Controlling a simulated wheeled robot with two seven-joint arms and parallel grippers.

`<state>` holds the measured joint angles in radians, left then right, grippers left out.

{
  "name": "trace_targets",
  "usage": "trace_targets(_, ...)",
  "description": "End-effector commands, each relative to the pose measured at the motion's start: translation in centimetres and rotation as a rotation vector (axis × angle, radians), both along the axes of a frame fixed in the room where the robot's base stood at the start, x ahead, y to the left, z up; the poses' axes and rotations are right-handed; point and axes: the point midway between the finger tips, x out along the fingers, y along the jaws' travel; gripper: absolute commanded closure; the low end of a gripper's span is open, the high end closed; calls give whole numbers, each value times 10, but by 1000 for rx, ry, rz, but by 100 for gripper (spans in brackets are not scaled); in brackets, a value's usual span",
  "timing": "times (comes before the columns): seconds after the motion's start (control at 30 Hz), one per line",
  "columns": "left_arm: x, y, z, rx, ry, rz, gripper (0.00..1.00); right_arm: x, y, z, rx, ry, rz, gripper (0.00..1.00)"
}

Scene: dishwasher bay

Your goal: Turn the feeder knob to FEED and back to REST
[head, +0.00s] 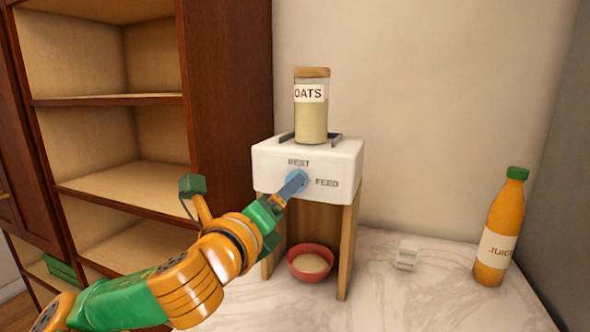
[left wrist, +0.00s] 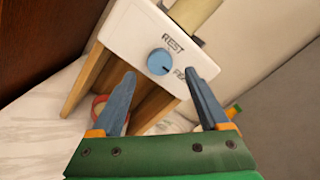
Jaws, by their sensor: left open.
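The blue feeder knob (head: 299,174) is on the front of the white feeder box (head: 335,163), between the words REST above and FEED to the right. In the left wrist view the round knob (left wrist: 158,62) shows a dark mark at its lower right, on the side of the FEED label. My left gripper (head: 293,184) is in front of the knob and partly hides it in the head view. In the left wrist view its fingers (left wrist: 159,73) are apart, with the knob beyond and between the tips; I cannot tell whether they touch it. My right gripper is not in view.
An oats jar (head: 311,115) stands on top of the feeder. A red bowl (head: 331,273) with pale contents sits below, between wooden legs. A small white object (head: 406,254) and a juice bottle (head: 498,230) stand right on the marble counter. A wooden shelf unit (head: 228,110) stands left.

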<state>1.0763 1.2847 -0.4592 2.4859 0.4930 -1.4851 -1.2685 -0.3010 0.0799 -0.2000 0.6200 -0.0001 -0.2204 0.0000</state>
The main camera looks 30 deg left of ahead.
Motion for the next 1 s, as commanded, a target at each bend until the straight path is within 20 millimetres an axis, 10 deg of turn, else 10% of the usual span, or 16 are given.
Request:
trace_targets(0.23, 41, 9, 2, -2, 3, -3, 22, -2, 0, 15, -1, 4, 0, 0)
trace_targets(0.57, 49, 11, 0, 2, 1, -2, 22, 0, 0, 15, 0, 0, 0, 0)
trace_targets(0.87, 48, 11, 0, 2, 0, -1, 95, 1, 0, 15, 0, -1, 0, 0)
trace_targets(1.0, 48, 12, 0, 0, 0, -1, 100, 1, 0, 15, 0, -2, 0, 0)
